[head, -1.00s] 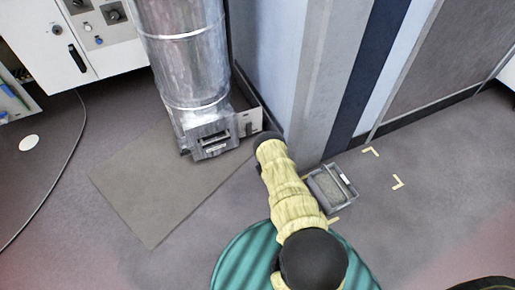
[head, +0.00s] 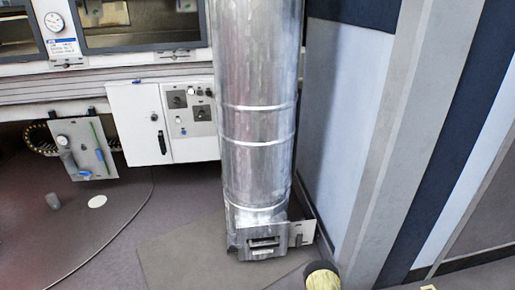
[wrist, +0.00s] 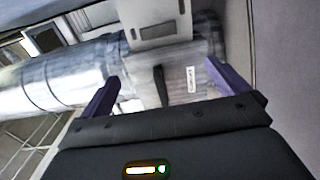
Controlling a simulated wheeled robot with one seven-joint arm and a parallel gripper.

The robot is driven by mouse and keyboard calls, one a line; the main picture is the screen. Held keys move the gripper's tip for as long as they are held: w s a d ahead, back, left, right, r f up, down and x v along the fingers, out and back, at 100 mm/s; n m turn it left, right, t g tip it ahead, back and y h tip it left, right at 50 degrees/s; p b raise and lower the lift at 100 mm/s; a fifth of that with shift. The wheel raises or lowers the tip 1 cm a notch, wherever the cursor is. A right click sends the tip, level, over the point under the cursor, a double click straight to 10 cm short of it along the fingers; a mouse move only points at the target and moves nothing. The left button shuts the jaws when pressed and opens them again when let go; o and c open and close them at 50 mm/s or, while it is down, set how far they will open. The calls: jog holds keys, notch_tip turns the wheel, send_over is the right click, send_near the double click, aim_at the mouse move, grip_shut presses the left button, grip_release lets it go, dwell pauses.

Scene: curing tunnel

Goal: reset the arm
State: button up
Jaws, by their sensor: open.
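My gripper (wrist: 165,85) is in the wrist view, with its two purple fingers spread apart and nothing between them. Beyond the fingers is the metal base of the silver duct (wrist: 60,78), with a slotted plate and a small white label. In the head view my gripper does not show; only a rounded, pale yellow part of my arm (head: 322,278) shows at the bottom edge, right of centre.
The tall silver duct (head: 258,110) stands on a flat mat (head: 180,255) beside a pale blue wall panel (head: 345,110). A white control cabinet (head: 130,115) is at left. A white disc (head: 97,201) lies on open floor at left.

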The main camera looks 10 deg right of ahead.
jog(key=w+r+m+g+h+p, duration=0.1)
jog(key=w+r+m+g, duration=0.15)
jog(key=w+r, duration=0.35)
jog(key=w+r+m+g+h+p, duration=0.1)
jog(key=w+r+m, duration=0.2)
jog(key=r, duration=0.4)
notch_tip(320, 180, up, 12)
jog(key=a+m+g, duration=0.2)
jog(key=m+g, duration=0.1)
jog(key=m, duration=0.1)
jog(key=s+a+r+m+g+p, duration=0.2)
jog(key=s+a+r+m+g, duration=0.15)
jog(key=s+r, duration=0.6)
jog(key=s+a+r+m+g+y+p, duration=0.15)
jog(key=s+a+r, duration=0.25)
jog(key=s+r, duration=0.55)
jog(key=s+a+r+m+g+p, duration=0.2)
jog(key=s+a+r+m+g, duration=0.25)
jog(key=s, duration=0.95)
notch_tip(320, 180, up, 38)
jog(key=p, duration=3.6)
jog(key=shift+w+d+f+n+t, duration=0.15)
jog(key=shift+w+d+n+t, duration=0.15)
jog(key=shift+w, duration=0.05)
